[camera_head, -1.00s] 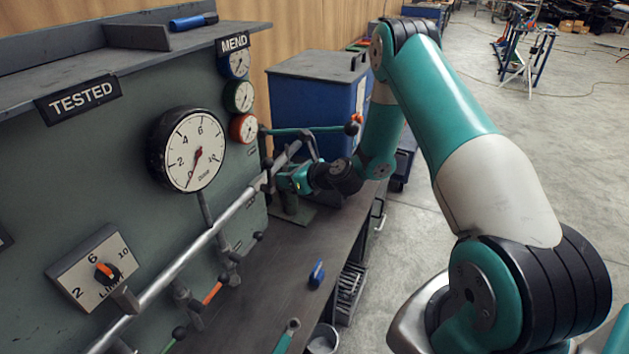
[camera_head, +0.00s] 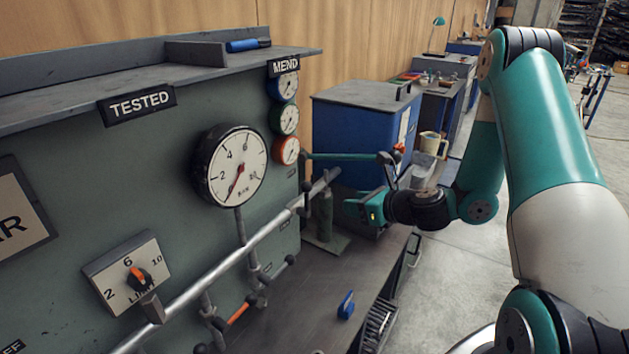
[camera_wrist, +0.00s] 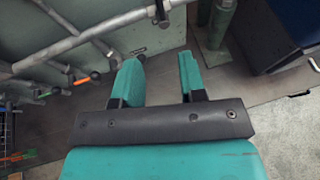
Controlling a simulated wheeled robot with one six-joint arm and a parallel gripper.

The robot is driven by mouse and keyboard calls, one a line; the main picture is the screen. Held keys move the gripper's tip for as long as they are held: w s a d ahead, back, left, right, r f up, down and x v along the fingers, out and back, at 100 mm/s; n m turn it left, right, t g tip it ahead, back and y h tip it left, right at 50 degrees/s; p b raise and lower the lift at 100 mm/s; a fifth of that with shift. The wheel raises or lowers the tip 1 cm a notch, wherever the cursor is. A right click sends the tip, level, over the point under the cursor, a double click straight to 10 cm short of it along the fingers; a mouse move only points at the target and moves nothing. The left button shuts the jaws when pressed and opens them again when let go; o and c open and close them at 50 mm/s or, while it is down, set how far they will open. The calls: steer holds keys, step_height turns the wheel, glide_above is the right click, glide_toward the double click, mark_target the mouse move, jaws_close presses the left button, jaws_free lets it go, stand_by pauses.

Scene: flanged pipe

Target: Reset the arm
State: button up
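My gripper (camera_wrist: 158,82) is open and empty in the wrist view, with a clear gap between its two teal fingers. In the head view my gripper (camera_head: 362,209) is at the far end of the bench, right of the silver pipe (camera_head: 240,250) and apart from it. My teal and white arm reaches in from the right of the head view. The pipe also shows at upper left in the wrist view (camera_wrist: 95,36).
The bench top (camera_head: 300,292) has a blue-handled item (camera_head: 346,305) near its front edge. A round gauge (camera_head: 230,170) is on the panel. Open floor lies to the right.

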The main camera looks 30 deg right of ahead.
steer(key=s+a+r+n+g+y, duration=0.2)
steer(key=s+a+r+n+g, duration=0.25)
steer(key=a+n, duration=0.6)
steer(key=s+a+r+n+g+y, duration=0.35)
steer(key=a+r+n, duration=0.25)
steer(key=a+n, duration=0.4)
steer(key=s+r+n+g+h, duration=0.2)
steer(key=s+r+n, duration=0.1)
steer(key=s+n, duration=0.6)
steer(key=s+a+r+n+g+h, duration=0.1)
steer(key=s+r+n+g+h, duration=0.1)
steer(key=s+n, duration=0.7)
steer(key=shift+s+a+r+n+g+h, duration=0.35)
steer(key=shift+r+n+h, duration=0.2)
steer(key=shift+h, duration=0.3)
